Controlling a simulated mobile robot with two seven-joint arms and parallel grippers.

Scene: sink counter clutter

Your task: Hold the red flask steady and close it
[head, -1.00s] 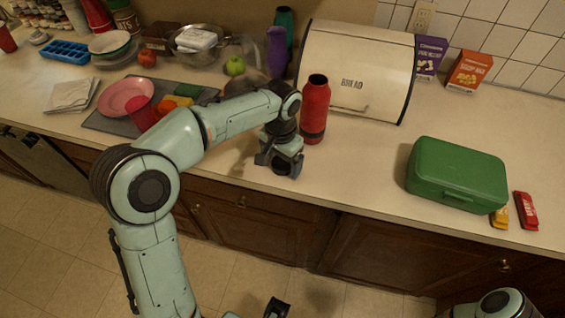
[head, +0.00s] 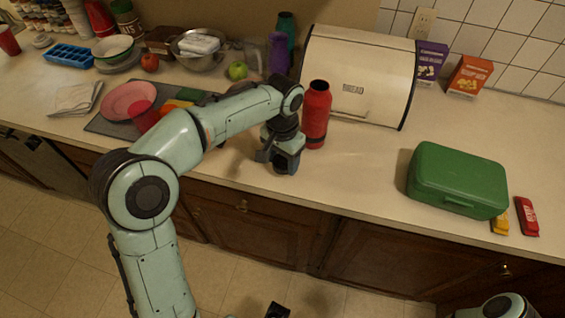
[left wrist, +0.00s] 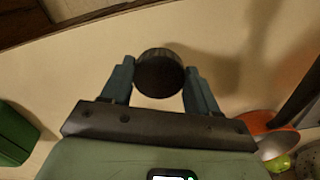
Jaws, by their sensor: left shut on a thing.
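The red flask (head: 316,116) stands upright on the counter in front of the bread box. Its top looks dark and uncapped, and a dark band circles its lower part. My left gripper (head: 284,161) is just left of and in front of the flask, pointing down near the counter's front edge. In the left wrist view my left gripper (left wrist: 160,85) is shut on a round black cap (left wrist: 159,74), with a finger on each side. A small dark part (head: 277,310) at the bottom edge may belong to my right gripper; its fingers cannot be made out.
A cream bread box (head: 358,75) stands behind the flask. A green lunch box (head: 457,180) is to the right, with free counter between. A cutting board (head: 103,124), pink plate (head: 128,101), green apple (head: 238,70) and purple bottle (head: 279,53) are left and behind.

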